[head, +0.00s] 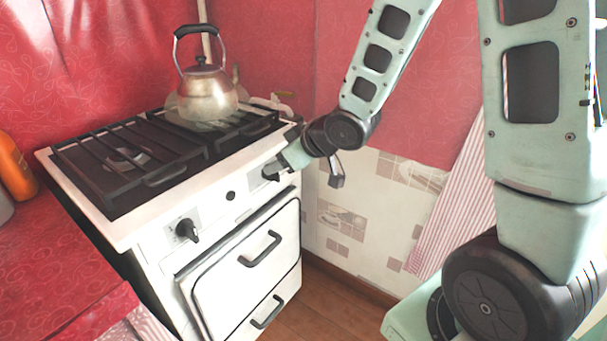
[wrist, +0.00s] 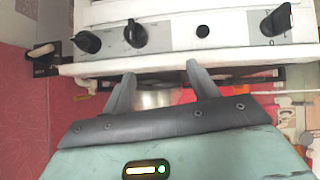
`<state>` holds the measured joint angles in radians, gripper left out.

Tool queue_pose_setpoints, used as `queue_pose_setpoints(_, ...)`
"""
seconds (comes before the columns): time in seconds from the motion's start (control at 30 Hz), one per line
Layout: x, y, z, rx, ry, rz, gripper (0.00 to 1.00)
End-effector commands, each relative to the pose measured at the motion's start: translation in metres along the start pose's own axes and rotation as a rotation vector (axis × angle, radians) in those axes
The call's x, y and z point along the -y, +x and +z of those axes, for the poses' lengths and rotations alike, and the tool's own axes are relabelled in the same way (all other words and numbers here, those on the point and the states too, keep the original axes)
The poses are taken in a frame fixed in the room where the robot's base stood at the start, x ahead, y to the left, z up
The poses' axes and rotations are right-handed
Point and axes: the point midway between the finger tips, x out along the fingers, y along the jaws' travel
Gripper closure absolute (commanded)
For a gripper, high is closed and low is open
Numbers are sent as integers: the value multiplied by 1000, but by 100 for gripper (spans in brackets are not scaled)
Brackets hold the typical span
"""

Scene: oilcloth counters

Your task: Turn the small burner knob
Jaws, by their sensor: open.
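The white stove's front panel (head: 215,205) carries black knobs. One knob (head: 187,230) is clear at the panel's left, and another (head: 271,171) is partly hidden by my gripper at the right end. In the wrist view, two knobs (wrist: 135,35) and (wrist: 88,42) sit close together at upper left, and one (wrist: 276,20) is at upper right. I cannot tell which is the small burner's knob. My gripper (wrist: 159,75) is open and empty, its fingers apart near the panel edge, below the paired knobs in the wrist view. I see no contact with a knob.
A metal kettle (head: 207,92) stands on the back of the black grates (head: 120,160). A small round black fitting (head: 230,195) sits between the knobs. Oven handles (head: 260,250) stick out below. A red counter (head: 60,270) with an orange bottle (head: 14,168) is at left.

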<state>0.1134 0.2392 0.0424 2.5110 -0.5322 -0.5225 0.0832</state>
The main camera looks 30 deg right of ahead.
Motion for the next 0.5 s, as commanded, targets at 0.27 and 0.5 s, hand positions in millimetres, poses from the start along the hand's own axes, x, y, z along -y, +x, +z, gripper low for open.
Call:
queue_pose_setpoints(0.27,-103,34,94,-375,56,31,41)
queue_pose_setpoints(0.5,-138,7,152,-619,109,-4,41)
